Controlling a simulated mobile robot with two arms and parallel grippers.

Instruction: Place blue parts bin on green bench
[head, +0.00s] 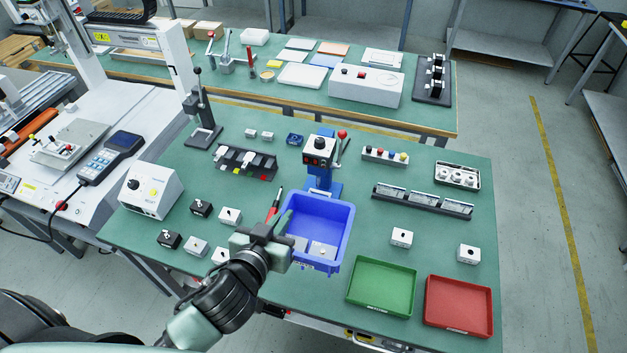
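The blue parts bin (334,222) is at the middle of the green bench (370,225), open side up, with small pale parts inside near its front. My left gripper (284,226) comes in from the lower left. Its fingers are at the bin's left wall and look shut on it. The gripper hides part of that wall. I cannot tell whether the bin's underside touches the bench. My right gripper is not in view.
A green tray (382,286) and a red tray (459,305) lie to the right of the bin. A blue-based lever device (322,152) stands right behind it. Small switch boxes (230,216) are at left. A black-framed rack (422,201) lies at right. Bare bench shows between them.

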